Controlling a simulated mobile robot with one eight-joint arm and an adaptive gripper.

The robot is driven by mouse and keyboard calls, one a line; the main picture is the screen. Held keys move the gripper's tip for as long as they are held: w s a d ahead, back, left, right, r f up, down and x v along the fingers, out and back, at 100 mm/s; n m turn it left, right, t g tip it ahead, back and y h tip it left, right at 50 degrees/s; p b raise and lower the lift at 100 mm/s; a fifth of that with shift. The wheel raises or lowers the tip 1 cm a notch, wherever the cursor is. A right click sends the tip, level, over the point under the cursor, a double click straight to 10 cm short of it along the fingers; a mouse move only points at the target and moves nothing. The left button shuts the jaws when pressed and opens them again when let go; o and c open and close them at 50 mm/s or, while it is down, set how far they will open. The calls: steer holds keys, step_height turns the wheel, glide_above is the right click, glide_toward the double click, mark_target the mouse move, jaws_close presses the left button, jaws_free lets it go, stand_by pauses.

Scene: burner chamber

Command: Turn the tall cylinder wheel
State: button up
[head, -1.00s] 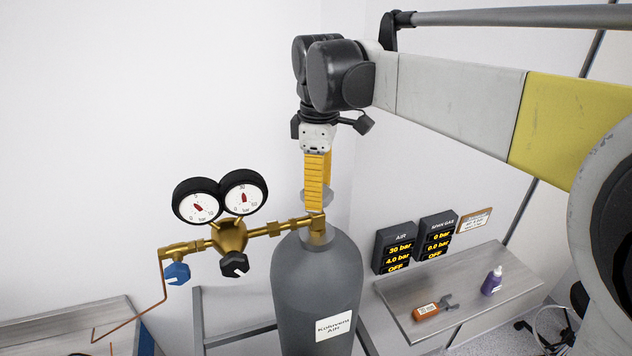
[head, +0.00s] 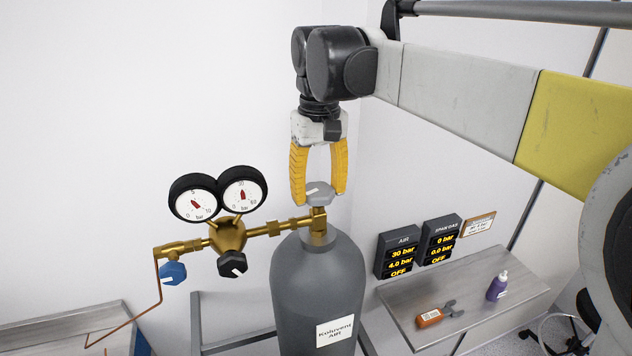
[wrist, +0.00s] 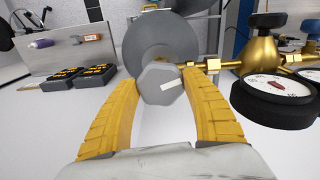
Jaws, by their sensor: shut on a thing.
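The tall grey cylinder (head: 315,285) stands upright in the middle of the head view, with a white label on its front. Its grey wheel (head: 319,191), with a white mark on top, sits above the brass valve (head: 319,216). My gripper (head: 319,195) comes down from above, its yellow fingers shut on the wheel from both sides. In the wrist view the wheel (wrist: 160,83) lies between the fingertips (wrist: 161,78), with its white mark pointing to the right. The cylinder's round top (wrist: 160,45) shows beyond it.
Two pressure gauges (head: 218,198) with a black knob (head: 232,264) and a blue knob (head: 173,273) stand left of the wheel. Display boxes (head: 399,250) and a shelf (head: 465,312) with a tool (head: 435,314) and purple bottle (head: 497,286) are at right.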

steer(key=m+b, duration=0.1)
steer(key=m, duration=0.4)
steer(key=shift+a+m, duration=0.1)
steer(key=shift+m, duration=0.2)
steer(key=m, duration=0.5)
steer(key=shift+a, duration=0.1)
steer(key=m+b, duration=0.1)
steer(key=m, duration=0.4)
steer(key=shift+m, duration=0.4)
steer(key=m, duration=0.5)
steer(key=shift+w, duration=0.15)
steer(key=o, duration=1.2)
